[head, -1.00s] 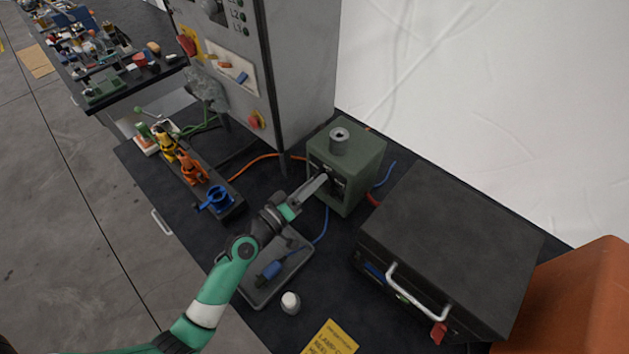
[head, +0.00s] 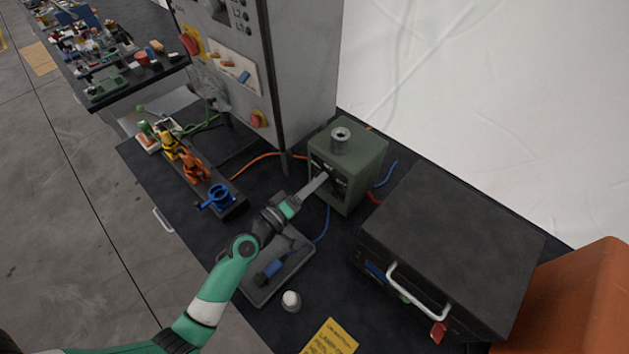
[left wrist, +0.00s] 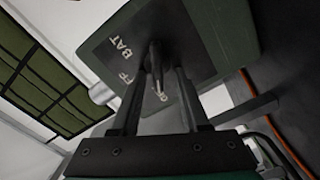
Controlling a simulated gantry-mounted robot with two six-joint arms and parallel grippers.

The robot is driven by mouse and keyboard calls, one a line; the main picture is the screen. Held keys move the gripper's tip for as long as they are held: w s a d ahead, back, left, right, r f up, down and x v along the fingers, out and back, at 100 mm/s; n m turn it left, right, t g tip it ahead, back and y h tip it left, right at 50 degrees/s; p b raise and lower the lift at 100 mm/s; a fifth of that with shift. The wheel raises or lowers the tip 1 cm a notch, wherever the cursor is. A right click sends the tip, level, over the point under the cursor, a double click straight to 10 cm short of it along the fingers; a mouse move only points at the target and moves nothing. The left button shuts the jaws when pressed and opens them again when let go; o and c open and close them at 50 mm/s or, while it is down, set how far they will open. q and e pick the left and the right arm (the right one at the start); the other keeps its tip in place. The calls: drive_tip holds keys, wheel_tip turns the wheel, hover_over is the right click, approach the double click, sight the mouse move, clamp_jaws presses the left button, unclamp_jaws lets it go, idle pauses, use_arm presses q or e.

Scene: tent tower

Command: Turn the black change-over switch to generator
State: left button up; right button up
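A green box (head: 366,158) with a round grey fitting on top stands on the dark bench. In the left wrist view its dark panel (left wrist: 95,50) carries the letters BAT and part of OFF. A black lever (left wrist: 155,56) stands out from that panel; I take it to be the change-over switch. The left gripper (head: 321,179) is at the front of the box. In the left wrist view the left gripper (left wrist: 160,80) has its fingers apart, one either side of the lever, with gaps showing. The generator mark cannot be made out. My right gripper is not in view.
A grey cabinet (head: 270,70) stands behind left, and a large black case (head: 455,240) with a white handle stands right. A grey tray (head: 285,275) lies under my left arm. Blue, red and orange cables run near the box. A white knob-like item (head: 291,300) lies in front.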

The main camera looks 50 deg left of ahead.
use_arm(q)
drive_tip(key=s+d+b, duration=0.1)
drive_tip(key=s, duration=1)
drive_tip(key=shift+s, duration=0.3)
